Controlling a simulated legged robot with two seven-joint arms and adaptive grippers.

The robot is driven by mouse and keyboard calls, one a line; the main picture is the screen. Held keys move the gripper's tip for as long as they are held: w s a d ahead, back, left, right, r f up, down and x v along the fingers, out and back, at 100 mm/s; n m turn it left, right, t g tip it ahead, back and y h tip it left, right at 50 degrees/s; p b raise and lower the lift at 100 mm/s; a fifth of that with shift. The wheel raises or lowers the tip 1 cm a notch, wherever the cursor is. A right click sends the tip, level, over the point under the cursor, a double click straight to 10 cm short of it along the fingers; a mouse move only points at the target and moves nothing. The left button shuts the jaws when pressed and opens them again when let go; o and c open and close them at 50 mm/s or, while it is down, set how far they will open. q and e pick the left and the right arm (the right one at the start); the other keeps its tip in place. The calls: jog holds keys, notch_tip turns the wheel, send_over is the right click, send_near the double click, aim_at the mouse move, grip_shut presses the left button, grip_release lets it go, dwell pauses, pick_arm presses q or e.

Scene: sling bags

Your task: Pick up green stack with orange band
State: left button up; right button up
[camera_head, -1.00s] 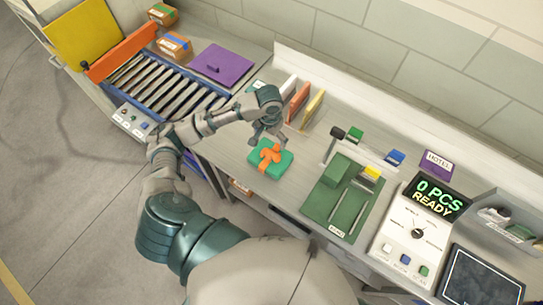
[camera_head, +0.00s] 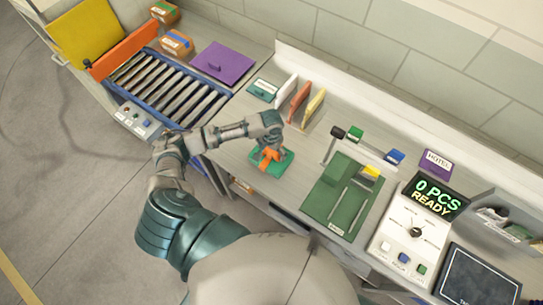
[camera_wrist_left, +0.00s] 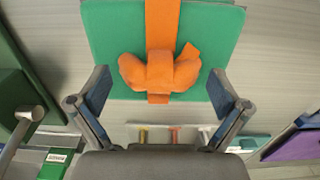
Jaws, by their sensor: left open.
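The green stack (camera_head: 284,167) lies flat on the workbench, with an orange band and a knotted orange bow around it. In the left wrist view the green stack (camera_wrist_left: 110,40) fills the top middle, and the orange bow (camera_wrist_left: 160,70) faces the camera. My left gripper (camera_head: 265,155) is over the stack in the head view, covering part of it. In the left wrist view my left gripper (camera_wrist_left: 158,90) is open and empty, its fingers on either side of the bow. I cannot tell whether the fingers touch the stack. My right gripper is not in view.
A green mat (camera_head: 322,205) with rods and a small rack (camera_head: 362,140) stand to the right. Upright dividers (camera_head: 300,101) stand behind the stack. A roller conveyor (camera_head: 170,88) and a purple board (camera_head: 222,62) are at the left. A counter panel (camera_head: 412,232) is at the right.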

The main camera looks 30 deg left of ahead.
pick_arm(q)
jog(key=c, duration=1.9)
jog(key=shift+o, duration=0.2)
